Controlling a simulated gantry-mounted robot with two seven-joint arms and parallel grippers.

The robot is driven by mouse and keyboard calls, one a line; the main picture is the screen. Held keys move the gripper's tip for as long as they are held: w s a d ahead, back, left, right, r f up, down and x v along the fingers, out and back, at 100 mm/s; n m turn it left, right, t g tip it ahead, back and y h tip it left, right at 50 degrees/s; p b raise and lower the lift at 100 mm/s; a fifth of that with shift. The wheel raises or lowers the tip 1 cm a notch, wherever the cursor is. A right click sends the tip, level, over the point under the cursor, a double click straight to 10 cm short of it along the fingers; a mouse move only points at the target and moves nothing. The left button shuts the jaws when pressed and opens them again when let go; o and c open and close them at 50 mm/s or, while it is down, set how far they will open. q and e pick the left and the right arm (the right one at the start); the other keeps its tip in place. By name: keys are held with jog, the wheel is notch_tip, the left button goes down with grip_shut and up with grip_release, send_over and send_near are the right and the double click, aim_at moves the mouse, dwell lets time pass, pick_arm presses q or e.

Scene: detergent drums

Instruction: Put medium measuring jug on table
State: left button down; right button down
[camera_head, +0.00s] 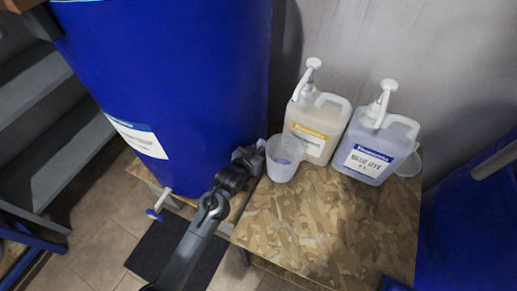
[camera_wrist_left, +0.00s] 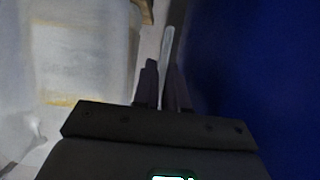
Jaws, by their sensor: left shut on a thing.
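The measuring jug (camera_head: 282,162), a translucent whitish cup, is at the left back part of the wooden table (camera_head: 300,225), in front of the yellow-labelled bottle. It looks upright; I cannot tell whether its base touches the table. My left gripper (camera_head: 258,154) reaches in from the lower left and is shut on the jug at its left side. In the left wrist view the fingers (camera_wrist_left: 163,88) are close together, with a pale strip between and beyond them, probably part of the jug. That view is dark. My right gripper is not in view.
A yellow-labelled pump bottle (camera_head: 315,125) and a blue-dye pump bottle (camera_head: 375,145) stand at the table's back. Another clear vessel (camera_head: 410,165) is partly hidden behind the latter. A large blue drum (camera_head: 180,75) with a tap (camera_head: 156,213) is left. The table's front is clear.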

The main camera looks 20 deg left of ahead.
pick_arm(q)
jog(key=c, duration=1.6)
grip_release()
jog(key=shift+f, duration=0.1)
jog(key=o, duration=0.4)
jog(key=shift+s+r, duration=0.2)
jog(key=shift+r, duration=0.1)
jog(key=s+g+p, duration=0.1)
jog(key=s+g, duration=0.2)
jog(key=s, duration=0.8)
jog(key=s+r+m+g+p, duration=0.1)
jog(key=s+g, duration=0.3)
jog(key=s, duration=0.7)
jog(key=s+g+p, duration=0.2)
jog(key=s+g, duration=0.1)
jog(key=s, duration=0.8)
jog(key=shift+s+a+r+y, duration=0.25)
jog(key=shift+s+r+y, duration=0.05)
jog(key=shift+s, duration=0.1)
